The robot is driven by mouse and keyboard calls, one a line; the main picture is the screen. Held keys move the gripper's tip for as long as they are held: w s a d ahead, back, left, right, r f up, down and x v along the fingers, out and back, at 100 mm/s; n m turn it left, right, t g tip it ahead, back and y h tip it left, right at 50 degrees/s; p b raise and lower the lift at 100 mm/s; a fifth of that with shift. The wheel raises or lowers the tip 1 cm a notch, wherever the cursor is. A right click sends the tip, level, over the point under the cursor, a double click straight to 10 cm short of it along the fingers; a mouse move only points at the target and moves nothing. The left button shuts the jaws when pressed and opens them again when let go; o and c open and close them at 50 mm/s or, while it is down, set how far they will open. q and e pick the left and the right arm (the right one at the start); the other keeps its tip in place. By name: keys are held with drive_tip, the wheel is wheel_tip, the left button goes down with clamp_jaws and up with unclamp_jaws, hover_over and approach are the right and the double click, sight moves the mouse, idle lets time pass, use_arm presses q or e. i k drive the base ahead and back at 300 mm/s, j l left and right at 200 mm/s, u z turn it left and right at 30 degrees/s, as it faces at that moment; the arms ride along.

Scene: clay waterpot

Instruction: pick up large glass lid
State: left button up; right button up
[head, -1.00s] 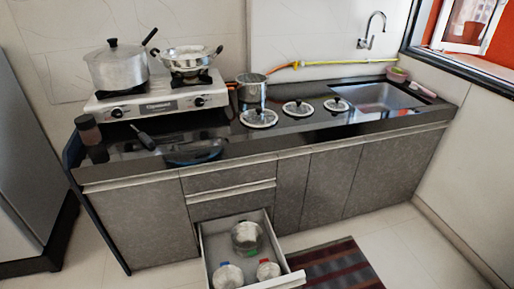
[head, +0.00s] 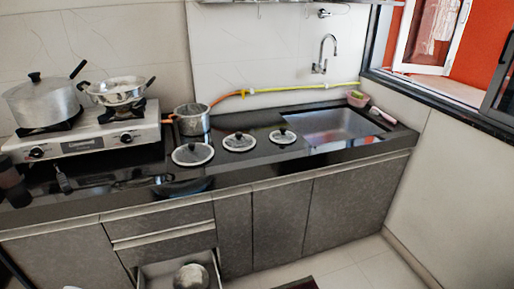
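Three round glass lids with dark knobs lie in a row on the black counter. The left one (head: 187,160) looks the largest and is nearest the front edge. The middle lid (head: 232,146) and the right lid (head: 275,140) look smaller. All three lie flat, knob up, apart from each other. Neither of my grippers shows in the head view.
A steel pot (head: 191,123) stands just behind the left lid. The sink (head: 335,127) is to the right. A white stove (head: 80,140) with two pots is at the left. Below, a drawer (head: 152,272) stands open, sticking out from the cabinet.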

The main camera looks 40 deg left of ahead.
sight(192, 153)
drive_tip(key=i+l+z, duration=0.1)
drive_tip(key=i, duration=0.25)
drive_tip(key=i+l+z, duration=0.15)
drive_tip(key=i, duration=0.25)
drive_tip(key=i+u, duration=0.2)
drive_tip(key=u, duration=0.25)
drive_tip(key=i+u, duration=0.2)
drive_tip(key=u, duration=0.2)
drive_tip(key=i+l+u, duration=0.15)
drive_tip(key=u, duration=0.3)
